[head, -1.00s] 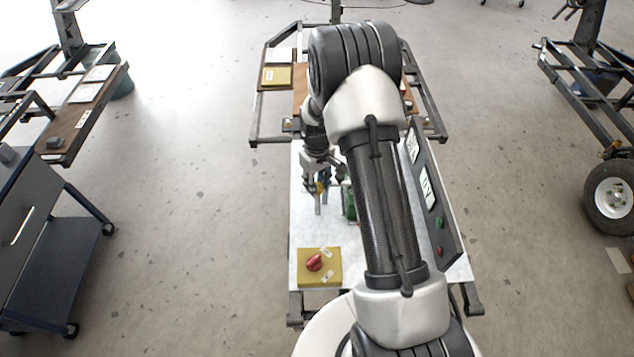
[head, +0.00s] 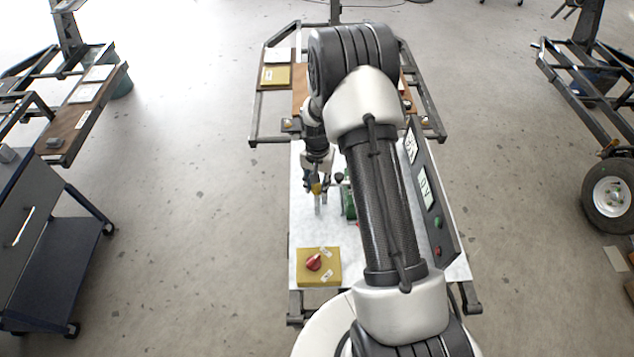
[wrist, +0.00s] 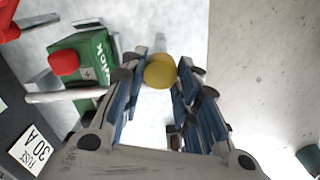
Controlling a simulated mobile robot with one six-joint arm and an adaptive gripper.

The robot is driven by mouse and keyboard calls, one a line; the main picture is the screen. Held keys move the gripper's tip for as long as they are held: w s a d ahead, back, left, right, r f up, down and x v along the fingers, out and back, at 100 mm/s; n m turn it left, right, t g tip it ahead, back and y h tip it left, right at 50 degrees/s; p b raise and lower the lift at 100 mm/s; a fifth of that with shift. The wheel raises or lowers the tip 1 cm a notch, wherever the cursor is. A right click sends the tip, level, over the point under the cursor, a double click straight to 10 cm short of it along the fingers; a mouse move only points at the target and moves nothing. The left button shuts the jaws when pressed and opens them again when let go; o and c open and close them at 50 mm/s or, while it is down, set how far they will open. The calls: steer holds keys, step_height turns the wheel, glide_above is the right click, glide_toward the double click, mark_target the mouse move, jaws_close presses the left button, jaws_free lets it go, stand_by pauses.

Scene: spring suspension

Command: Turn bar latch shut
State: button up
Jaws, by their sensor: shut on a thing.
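The bar latch shows as a short grey bar (head: 318,206) with a round yellow knob (head: 317,189) above the white tabletop. My gripper (head: 316,184) points down and is shut on the knob. Its blue finger pads flank the knob on both sides. The bar's pivot and any catch cannot be made out.
A green box (wrist: 97,62) with a red cap stands close to the left in the wrist view. A dark labelled panel (head: 432,193) stands along the table's right edge. A yellow block (head: 330,280) with a red knob is at the table's near left corner.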

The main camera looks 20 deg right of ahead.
mark_target(317, 186)
steer(key=m, duration=0.5)
steer(key=shift+s, duration=0.1)
stand_by(0.5)
steer(key=o, duration=1.1)
steer(key=shift+c, duration=0.2)
steer(key=shift+r, duration=0.1)
step_height(317, 186, up, 12)
